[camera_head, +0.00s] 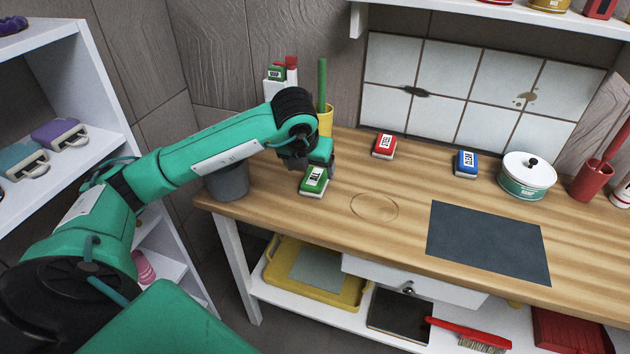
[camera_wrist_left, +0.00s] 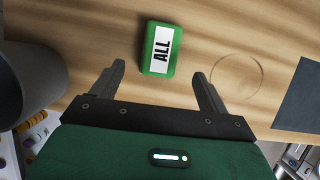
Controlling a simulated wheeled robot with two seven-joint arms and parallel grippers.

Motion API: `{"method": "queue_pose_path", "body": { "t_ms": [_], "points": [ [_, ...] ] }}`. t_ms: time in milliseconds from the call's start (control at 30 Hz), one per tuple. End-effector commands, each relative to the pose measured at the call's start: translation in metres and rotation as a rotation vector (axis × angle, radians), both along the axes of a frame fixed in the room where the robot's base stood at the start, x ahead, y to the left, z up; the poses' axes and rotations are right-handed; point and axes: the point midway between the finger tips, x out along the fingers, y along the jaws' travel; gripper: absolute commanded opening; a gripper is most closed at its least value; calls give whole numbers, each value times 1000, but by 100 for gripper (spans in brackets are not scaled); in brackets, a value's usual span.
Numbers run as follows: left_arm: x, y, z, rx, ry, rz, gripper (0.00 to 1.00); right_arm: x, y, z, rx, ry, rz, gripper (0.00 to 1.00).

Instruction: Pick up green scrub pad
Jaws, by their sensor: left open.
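The green scrub pad (camera_head: 313,182) lies on the wooden table near its left end and carries a white label reading "ALL". In the left wrist view the green scrub pad (camera_wrist_left: 160,49) lies ahead of the fingertips, between their lines. My left gripper (camera_head: 322,164) is above and just behind the pad in the head view. In the left wrist view my left gripper (camera_wrist_left: 161,72) is open with its two dark fingers apart and nothing between them. My right gripper is not in view.
A red pad (camera_head: 384,146), a blue pad (camera_head: 466,163) and a white-lidded pot (camera_head: 528,176) stand farther right. A grey bin (camera_head: 228,181) is left of the green pad. A dark mat (camera_head: 488,241) lies at the right. The table around the ring mark (camera_head: 374,207) is clear.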

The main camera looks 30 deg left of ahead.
Motion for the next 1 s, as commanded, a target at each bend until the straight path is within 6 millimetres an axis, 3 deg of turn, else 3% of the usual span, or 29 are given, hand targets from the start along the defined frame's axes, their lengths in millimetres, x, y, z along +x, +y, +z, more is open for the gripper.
{"method": "queue_pose_path", "body": {
  "t_ms": [333,500,800,867,1000],
  "points": [
    [13,4,-31,0,2,1,78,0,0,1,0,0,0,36],
    [22,5,-54,0,2,1,78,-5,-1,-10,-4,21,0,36],
    [25,6,-60,1,-1,1,78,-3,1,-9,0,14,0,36],
    [25,6,-60,1,-1,0,70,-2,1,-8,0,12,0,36],
    [25,6,-60,0,-1,0,43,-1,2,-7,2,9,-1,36]
  ]
}}
